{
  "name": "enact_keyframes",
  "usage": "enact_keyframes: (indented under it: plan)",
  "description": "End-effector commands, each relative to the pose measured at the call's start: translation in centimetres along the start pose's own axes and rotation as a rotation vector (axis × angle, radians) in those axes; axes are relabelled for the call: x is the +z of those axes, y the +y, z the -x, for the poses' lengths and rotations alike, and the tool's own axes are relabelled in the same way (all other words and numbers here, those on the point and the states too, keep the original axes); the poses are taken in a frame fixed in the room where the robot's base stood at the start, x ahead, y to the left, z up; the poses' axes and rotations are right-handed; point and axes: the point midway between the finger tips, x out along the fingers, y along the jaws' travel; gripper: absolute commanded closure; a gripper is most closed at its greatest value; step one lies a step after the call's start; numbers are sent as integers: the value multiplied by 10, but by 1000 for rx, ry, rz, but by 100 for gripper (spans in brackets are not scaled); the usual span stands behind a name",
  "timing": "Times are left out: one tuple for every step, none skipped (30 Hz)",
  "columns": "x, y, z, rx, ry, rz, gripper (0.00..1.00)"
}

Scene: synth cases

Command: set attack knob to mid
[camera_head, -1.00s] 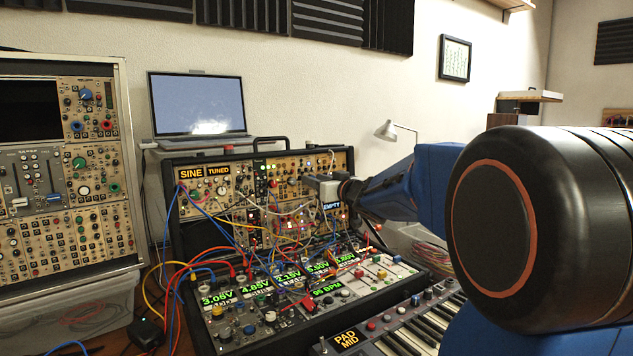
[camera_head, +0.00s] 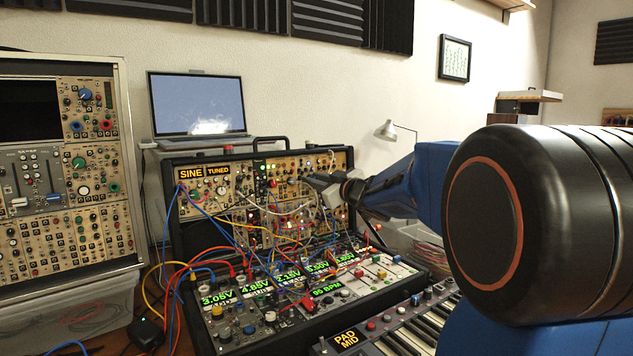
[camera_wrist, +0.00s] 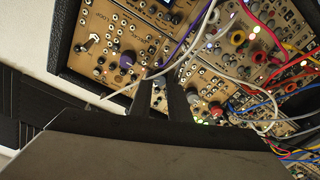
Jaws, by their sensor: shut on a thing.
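My gripper (camera_head: 322,182) is at the right part of this panel. In the wrist view its two dark fingers (camera_wrist: 160,92) point at the panel and are shut on a small knob (camera_wrist: 159,82), mostly hidden between them. I cannot read a label that names this knob as attack, nor see its pointer. A purple knob (camera_wrist: 127,60) is left of the fingers, and a red knob (camera_wrist: 216,108) is to the right.
Patch cables cross the panel; a white cable (camera_wrist: 214,78) runs close to the fingers. A lower sloped panel (camera_head: 340,300) with green readouts lies in front, and a keyboard (camera_head: 405,335) at the lower right. A laptop (camera_head: 200,105) stands behind on the left.

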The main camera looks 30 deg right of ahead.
Motion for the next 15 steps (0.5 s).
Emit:
enact_keyframes:
  plan:
    - [0, 0, 0, -4, -1, 42, 100]
    - [0, 0, 0, -7, -1, 70, 100]
    - [0, 0, 0, -11, -1, 108, 100]
    - [1, 0, 0, -14, -1, 137, 100]
    - [0, 0, 0, -17, -1, 166, 100]
    - [0, 0, 0, -21, -1, 203, 100]
    - [0, 0, 0, -24, -1, 231, 100]
    - [0, 0, 0, -27, -1, 260, 100]
    - [0, 0, 0, -32, -1, 298, 100]
    - [0, 0, 0, -34, 0, 327, 100]
    - [0, 0, 0, -37, 0, 354, 100]
    - [0, 0, 0, -42, 0, 392, 100]
    - [0, 0, 0, -45, 0, 421, 100]
    - [0, 0, 0, -48, 0, 450, 100]
    - [0, 1, 0, -51, 0, 487, 100]
